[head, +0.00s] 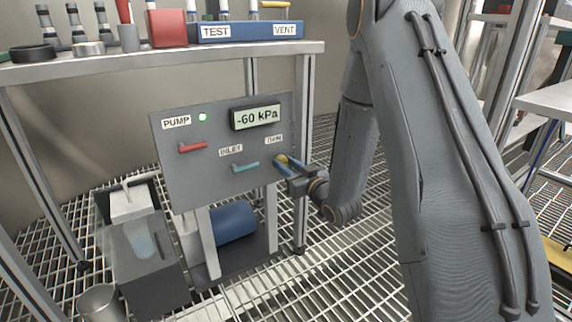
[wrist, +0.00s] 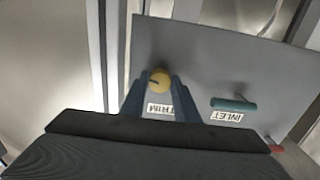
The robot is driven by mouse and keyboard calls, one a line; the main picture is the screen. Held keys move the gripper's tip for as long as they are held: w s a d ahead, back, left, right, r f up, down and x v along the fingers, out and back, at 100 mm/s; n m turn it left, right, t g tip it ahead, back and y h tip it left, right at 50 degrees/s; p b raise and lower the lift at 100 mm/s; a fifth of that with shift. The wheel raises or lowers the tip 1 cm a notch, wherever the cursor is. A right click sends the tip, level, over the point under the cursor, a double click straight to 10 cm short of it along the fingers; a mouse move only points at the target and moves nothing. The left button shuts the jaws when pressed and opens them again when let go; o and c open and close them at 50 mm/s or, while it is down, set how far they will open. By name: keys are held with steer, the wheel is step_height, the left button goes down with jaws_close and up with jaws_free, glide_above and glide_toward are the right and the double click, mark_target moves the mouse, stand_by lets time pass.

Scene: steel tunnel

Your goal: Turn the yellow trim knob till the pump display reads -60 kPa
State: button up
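The grey pump panel (head: 215,180) stands upright below the bench. Its display (head: 257,115) reads -60 kPa. The yellow trim knob (head: 283,158) is at the panel's lower right, under the TRIM label. It also shows in the wrist view (wrist: 158,79), with a dark mark on its face. My gripper (head: 284,162) is at the knob, its blue fingers on either side of it. In the wrist view the fingertips (wrist: 159,82) appear closed against the knob's sides.
A red lever (head: 193,147) and a teal INLET lever (head: 245,167) stick out of the panel, left of the knob. A green lamp (head: 202,117) is lit beside the PUMP label. The bench (head: 180,56) above holds a blue TEST/VENT block (head: 250,31). The floor is metal grating.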

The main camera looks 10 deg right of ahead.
steer(key=o, duration=0.4)
steer(key=shift+s, duration=0.1)
steer(key=p+v, duration=0.3)
steer(key=v, duration=0.4)
steer(key=shift+s+d, duration=0.1)
steer(key=shift+s, duration=0.2)
